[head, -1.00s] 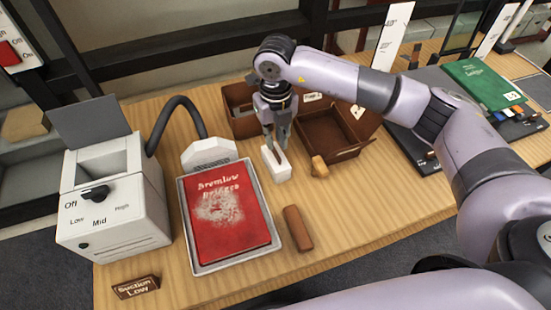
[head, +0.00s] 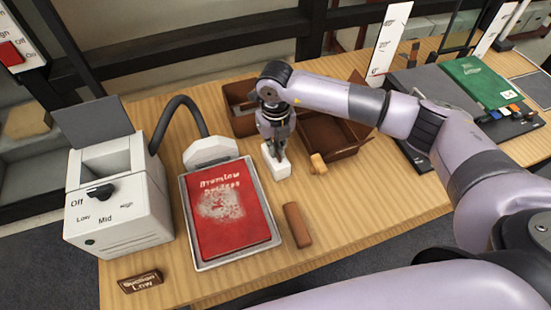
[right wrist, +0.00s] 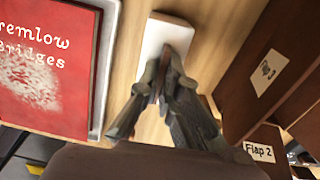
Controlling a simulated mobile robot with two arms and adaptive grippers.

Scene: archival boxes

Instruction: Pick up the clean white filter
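The white filter (head: 278,168) is a small white block on the wooden table, right of the red book. It also shows in the right wrist view (right wrist: 165,38), with its near part hidden behind my fingers. My right gripper (head: 275,152) points down at the filter, its fingertips overlapping it in the head view. In the right wrist view the two fingers (right wrist: 163,75) come close together at the tips over the block. Whether they grip it I cannot tell. The filter appears to rest on the table. My left gripper is not in view.
A grey tray (head: 203,267) with the red book (head: 232,222) lies left of the filter. A brown block (head: 297,225) and a tan piece (head: 318,163) are nearby. Brown boxes (head: 338,153) stand behind. A white suction unit (head: 118,205) with a hose is at left.

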